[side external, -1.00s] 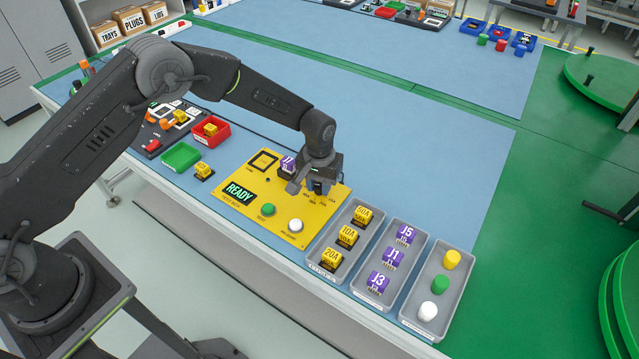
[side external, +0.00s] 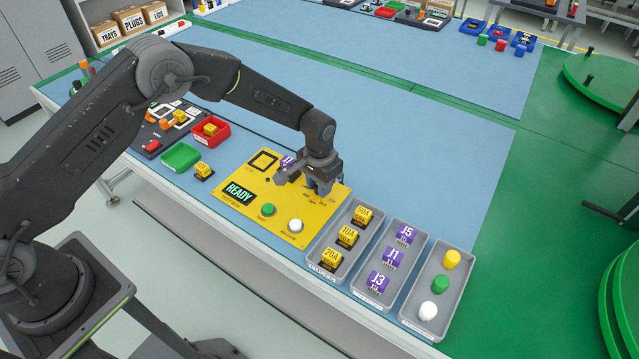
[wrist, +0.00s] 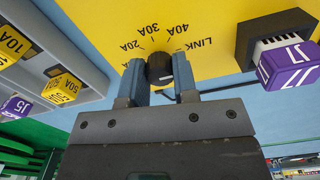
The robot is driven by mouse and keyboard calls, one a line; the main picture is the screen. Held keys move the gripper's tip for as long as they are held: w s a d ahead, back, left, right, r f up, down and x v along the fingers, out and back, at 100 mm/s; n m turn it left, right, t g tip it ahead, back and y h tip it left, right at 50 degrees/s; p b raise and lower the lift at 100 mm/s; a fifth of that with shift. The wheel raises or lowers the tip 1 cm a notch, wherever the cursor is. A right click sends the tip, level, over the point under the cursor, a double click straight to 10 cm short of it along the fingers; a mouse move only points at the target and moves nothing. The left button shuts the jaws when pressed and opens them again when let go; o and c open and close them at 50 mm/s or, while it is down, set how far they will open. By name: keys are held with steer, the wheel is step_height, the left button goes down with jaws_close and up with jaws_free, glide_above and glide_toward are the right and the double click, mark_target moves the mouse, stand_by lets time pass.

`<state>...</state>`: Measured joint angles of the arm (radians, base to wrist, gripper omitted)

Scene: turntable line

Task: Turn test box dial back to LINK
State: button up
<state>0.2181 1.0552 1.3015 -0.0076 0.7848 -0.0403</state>
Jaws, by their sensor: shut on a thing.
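The yellow test box (side external: 233,211) lies on the blue bench, with a lit READY display (side external: 240,192). Its black dial (wrist: 159,68) shows in the wrist view, between the fingertips of my gripper (wrist: 160,76). My gripper (side external: 322,190) is shut on the dial, low over the box's right part in the side view. The labels 20A, 30A, 40A and LINK (wrist: 194,43) arc around the dial. A pale mark shows on the dial's lower front, but I cannot tell which label the pointer faces. In the side view my gripper hides the dial.
A purple J block (wrist: 288,64) sits in a black socket beside the dial. A green button (side external: 268,210) and a white button (side external: 295,226) stand on the box. Grey trays of yellow blocks (side external: 347,236), purple blocks (side external: 392,258) and coloured caps (side external: 440,284) stand to the right.

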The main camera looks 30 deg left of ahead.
steer(key=o, duration=0.9)
step_height(320, 180, up, 14)
steer(key=shift+f, duration=0.1)
stand_by(0.3)
